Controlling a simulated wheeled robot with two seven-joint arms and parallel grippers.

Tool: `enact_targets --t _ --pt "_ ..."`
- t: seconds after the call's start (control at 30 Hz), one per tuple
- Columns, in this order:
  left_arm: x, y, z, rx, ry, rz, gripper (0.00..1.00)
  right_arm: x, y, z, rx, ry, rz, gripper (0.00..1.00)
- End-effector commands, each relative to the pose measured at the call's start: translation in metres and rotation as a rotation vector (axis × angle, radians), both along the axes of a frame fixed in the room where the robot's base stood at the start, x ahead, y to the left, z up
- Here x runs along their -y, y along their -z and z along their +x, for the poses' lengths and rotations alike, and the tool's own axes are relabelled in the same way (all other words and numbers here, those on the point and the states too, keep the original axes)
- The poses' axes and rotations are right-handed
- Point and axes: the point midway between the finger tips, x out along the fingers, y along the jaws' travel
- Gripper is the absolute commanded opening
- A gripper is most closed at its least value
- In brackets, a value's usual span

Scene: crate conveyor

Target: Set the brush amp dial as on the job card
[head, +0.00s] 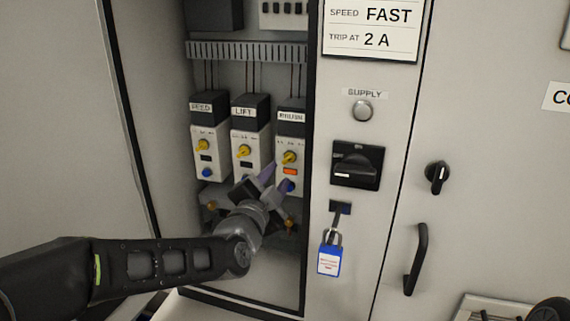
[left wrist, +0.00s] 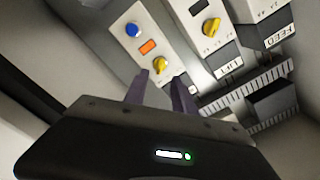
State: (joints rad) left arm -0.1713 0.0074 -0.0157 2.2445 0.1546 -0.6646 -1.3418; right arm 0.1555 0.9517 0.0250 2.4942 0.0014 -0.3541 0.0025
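The job card (head: 372,28) reads SPEED FAST and TRIP AT 2 A. Three units hang in the open cabinet: FEED, LIFT and a right-hand one (head: 291,143) whose label is hard to read. The right-hand unit has a yellow dial (head: 289,157), an orange window and a blue button; its scale marks are too small to read. My left gripper (head: 277,178) is just in front of this unit, below the dial. In the left wrist view the two fingers (left wrist: 160,77) stand apart with nothing between them, their tips close to the yellow dial (left wrist: 159,64). My right gripper is not in view.
The FEED unit (head: 207,140) and LIFT unit (head: 246,144) stand close to the left, with dark windows. A black rotary switch (head: 357,165) and a blue padlock (head: 329,261) are on the panel to the right. The cabinet side wall (head: 140,130) bounds the left.

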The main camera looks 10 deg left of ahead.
Motion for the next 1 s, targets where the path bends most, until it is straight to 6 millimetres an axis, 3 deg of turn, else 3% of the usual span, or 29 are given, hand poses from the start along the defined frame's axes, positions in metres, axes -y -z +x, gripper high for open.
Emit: enact_targets --t 0.43,0.8,1.0 --pt "0.004 -0.001 0.062 -0.001 -0.001 0.001 0.32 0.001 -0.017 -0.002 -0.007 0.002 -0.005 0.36" --pt "0.004 0.000 0.068 0.000 0.000 0.000 0.31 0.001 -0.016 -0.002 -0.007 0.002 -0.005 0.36" --pt "0.004 0.000 0.068 0.000 0.000 0.000 0.15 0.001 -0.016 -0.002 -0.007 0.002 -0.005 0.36"
